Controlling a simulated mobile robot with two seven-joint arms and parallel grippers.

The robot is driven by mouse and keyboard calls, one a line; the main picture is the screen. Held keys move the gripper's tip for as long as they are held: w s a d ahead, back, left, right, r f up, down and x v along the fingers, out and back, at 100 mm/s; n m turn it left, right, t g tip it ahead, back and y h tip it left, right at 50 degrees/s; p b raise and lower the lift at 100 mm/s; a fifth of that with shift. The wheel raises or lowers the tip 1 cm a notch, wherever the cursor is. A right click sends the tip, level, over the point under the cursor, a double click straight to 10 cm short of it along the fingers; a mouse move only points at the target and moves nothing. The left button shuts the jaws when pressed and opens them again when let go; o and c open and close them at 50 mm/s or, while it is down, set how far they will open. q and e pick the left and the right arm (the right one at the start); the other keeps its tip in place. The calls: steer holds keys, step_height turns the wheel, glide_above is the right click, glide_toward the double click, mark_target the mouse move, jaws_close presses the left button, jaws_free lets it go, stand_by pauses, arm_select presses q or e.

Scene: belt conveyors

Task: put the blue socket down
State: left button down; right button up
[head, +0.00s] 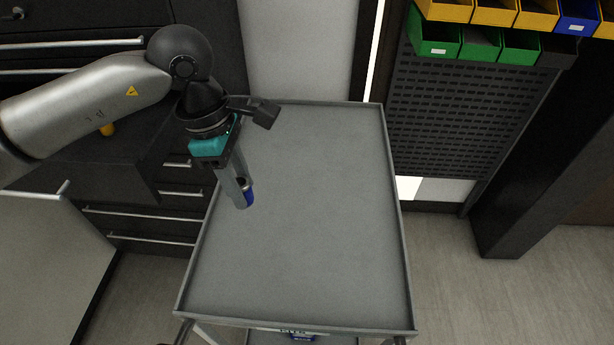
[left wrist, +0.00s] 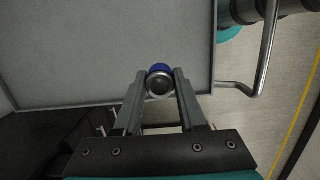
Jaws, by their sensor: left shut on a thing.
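The blue socket (head: 249,194) is a small cylinder with a blue band and a metal end. My left gripper (head: 241,196) is shut on it, over the left part of the grey cart's top tray (head: 310,250). In the left wrist view the socket (left wrist: 159,80) sits between the two fingertips of the left gripper (left wrist: 160,84), with its round metal end facing the camera. I cannot tell whether the socket touches the tray. My right gripper is not in view.
The tray is otherwise empty, with a low raised rim. Dark drawers (head: 140,225) with bar handles stand at the left. A perforated panel (head: 445,120) with coloured bins (head: 433,42) stands at the back right. Open floor (head: 500,300) lies to the right.

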arm_select(q)
steer(key=n, duration=0.3)
steer(key=w+d+r+n+p, duration=0.1)
steer(key=shift+t, duration=0.3)
steer(key=shift+f+n, duration=0.15)
steer(key=shift+n, duration=0.15)
glide_toward(267, 249)
steer(key=f, duration=0.3)
steer(key=d+f, duration=0.1)
steer(key=f, duration=0.1)
steer(key=shift+w+f, duration=0.1)
steer(key=shift+f, duration=0.05)
steer(key=shift+b, duration=0.3)
steer(key=shift+f, duration=0.2)
steer(key=shift+c, duration=2.4)
jaws_free()
steer(key=shift+r, duration=0.2)
step_height(267, 249, up, 12)
steer(key=a, duration=0.1)
steer(key=shift+s+a, duration=0.3)
steer(key=shift+a, duration=0.05)
